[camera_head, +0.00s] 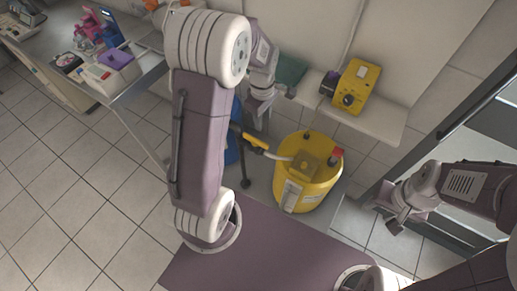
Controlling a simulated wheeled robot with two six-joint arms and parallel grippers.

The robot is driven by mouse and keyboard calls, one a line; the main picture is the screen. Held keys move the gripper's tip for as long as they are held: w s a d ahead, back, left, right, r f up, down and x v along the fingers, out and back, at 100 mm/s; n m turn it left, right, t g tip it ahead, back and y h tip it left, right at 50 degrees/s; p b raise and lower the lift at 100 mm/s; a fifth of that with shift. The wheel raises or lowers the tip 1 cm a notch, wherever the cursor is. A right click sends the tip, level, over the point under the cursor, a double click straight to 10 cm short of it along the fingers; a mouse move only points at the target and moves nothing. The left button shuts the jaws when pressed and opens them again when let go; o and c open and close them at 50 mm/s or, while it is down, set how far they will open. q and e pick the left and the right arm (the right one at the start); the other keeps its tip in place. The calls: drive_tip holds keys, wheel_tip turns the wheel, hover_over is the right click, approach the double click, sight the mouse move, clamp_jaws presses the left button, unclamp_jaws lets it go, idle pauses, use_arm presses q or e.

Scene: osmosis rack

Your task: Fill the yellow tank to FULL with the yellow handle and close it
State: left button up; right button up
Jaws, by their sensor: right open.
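The yellow tank (322,187) stands on the floor right of centre, with a white label on its front and a red part (337,154) on top. A yellow handle (254,144) lies left of the tank's top, with a pale spout reaching toward the tank. My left gripper (257,124) points down just above the handle; whether its fingers touch the handle or are apart is too small to tell. My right gripper (388,207) is open and empty, right of the tank and apart from it. The tank's fill level and FULL mark cannot be read.
A yellow box (358,82) with a black dial sits on the wall shelf (388,122) behind the tank. A blue container (234,150) is partly hidden by my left arm. A table with pink and white items (108,70) stands at the upper left. The tiled floor at left is clear.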

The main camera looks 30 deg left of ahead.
use_arm(q)
approach(256, 139)
drive_tip(key=shift+w+d+f+n+g, duration=0.15)
drive_tip(key=shift+d+f+n+g, duration=0.05)
drive_tip(key=shift+n+g, duration=0.2)
drive_tip(key=shift+w+a+f, duration=0.4)
drive_tip(key=shift+a+f, duration=0.1)
drive_tip(key=shift+a, duration=0.15)
wheel_tip(256, 139, down, 8)
drive_tip(key=shift+d+f, duration=0.15)
drive_tip(key=shift+f, duration=0.05)
drive_tip(key=shift+s+d, duration=0.1)
drive_tip(key=shift+s, duration=0.1)
drive_tip(key=shift+c, duration=1.2)
clamp_jaws()
